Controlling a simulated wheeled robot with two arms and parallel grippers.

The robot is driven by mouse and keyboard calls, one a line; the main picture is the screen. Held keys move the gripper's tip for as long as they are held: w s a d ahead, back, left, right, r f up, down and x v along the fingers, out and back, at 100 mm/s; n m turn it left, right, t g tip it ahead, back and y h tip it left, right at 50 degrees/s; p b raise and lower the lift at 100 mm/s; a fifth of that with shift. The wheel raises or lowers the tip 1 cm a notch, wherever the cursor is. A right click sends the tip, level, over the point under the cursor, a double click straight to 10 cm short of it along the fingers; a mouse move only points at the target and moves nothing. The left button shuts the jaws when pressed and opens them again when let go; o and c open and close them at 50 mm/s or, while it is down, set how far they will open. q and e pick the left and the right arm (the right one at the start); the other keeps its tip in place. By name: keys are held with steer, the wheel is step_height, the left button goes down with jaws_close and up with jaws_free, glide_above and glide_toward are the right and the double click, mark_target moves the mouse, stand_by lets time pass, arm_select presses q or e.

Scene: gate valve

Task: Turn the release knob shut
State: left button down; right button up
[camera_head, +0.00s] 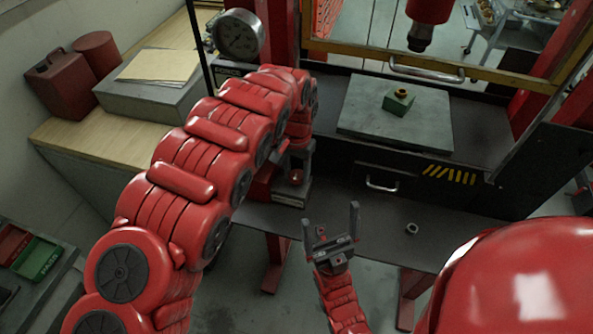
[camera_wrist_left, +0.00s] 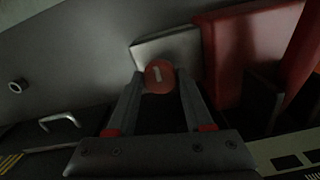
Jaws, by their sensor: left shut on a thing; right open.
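The release knob (camera_wrist_left: 159,77) is round and red with a white bar mark, seen between my left fingertips in the left wrist view. In the head view, a small part of the red knob (camera_head: 296,177) shows on a dark valve block (camera_head: 291,193). My left gripper (camera_head: 296,163) reaches down to it from above and is shut on it, partly hidden by my own arm. My right gripper (camera_head: 331,215) is open and empty, pointing up, lower and to the right of the knob.
A grey shelf (camera_head: 385,228) carries a small metal nut (camera_head: 411,229). A drawer handle (camera_head: 382,184) and yellow stripes mark the press front. A green block (camera_head: 398,101) sits on the press plate (camera_head: 365,110).

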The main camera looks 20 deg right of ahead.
mark_target(296, 173)
arm_select(q)
steer(key=shift+c, duration=1.4)
jaws_free()
steer(key=shift+r, duration=0.1)
steer(key=shift+r, duration=0.3)
step_height(296, 173, up, 5)
steer(key=shift+w+r+p, duration=0.1)
steer(key=shift+r+p, duration=0.1)
steer(key=shift+p, duration=0.95)
step_height(296, 173, up, 11)
steer(key=b, duration=0.3)
steer(key=shift+r, duration=0.15)
